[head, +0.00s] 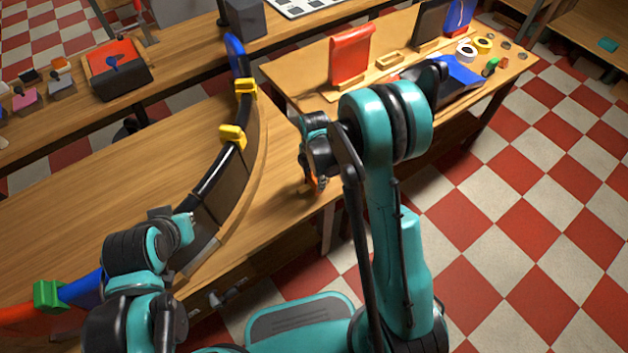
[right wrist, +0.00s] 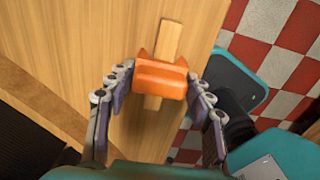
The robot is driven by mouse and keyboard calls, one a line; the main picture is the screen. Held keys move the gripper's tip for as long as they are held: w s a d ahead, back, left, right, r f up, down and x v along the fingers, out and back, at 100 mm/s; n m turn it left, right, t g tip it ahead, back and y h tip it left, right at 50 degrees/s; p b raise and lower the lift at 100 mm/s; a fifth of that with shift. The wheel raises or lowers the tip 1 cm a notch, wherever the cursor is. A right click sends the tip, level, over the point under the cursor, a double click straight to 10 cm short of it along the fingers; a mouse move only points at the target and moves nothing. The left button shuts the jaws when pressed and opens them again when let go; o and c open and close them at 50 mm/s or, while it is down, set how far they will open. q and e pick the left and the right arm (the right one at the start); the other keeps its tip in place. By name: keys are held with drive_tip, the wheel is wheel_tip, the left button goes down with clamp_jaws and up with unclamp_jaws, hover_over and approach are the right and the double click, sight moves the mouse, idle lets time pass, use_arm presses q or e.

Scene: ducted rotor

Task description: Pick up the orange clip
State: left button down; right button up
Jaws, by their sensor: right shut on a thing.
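The orange clip (right wrist: 160,78) is between the two fingers of my right gripper (right wrist: 158,95) in the right wrist view. The gripper is shut on it. A narrow pale wooden strip (right wrist: 169,38) shows above and below the clip in that view; I cannot tell whether they touch. In the head view my right gripper (head: 313,172) is beside the right edge of the long table, with a bit of orange showing at it, the rest hidden by my arm. My left gripper (head: 182,228) is over the left table near the curved duct; its fingers are not clear.
A curved duct of dark panels (head: 232,170) with yellow clips (head: 233,136) lies along the table (head: 110,180). A green clip (head: 48,294) sits at its near end. A second table (head: 290,75) holds a red panel (head: 350,55) and tape rolls (head: 482,46). Checkered floor is open at right.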

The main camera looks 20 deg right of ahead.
drive_tip(key=shift+r, duration=0.15)
wheel_tip(320, 180, up, 4)
drive_tip(key=shift+s+r+p, duration=0.1)
drive_tip(key=shift+r+p, duration=0.15)
drive_tip(key=shift+p, duration=0.9)
drive_tip(key=s+d+r+p, duration=0.5)
drive_tip(key=s+r+p, duration=0.2)
drive_tip(key=s+r, duration=0.3)
drive_tip(key=shift+d+r, duration=0.4)
drive_tip(key=shift+r, duration=0.25)
drive_tip(key=shift+a, duration=0.1)
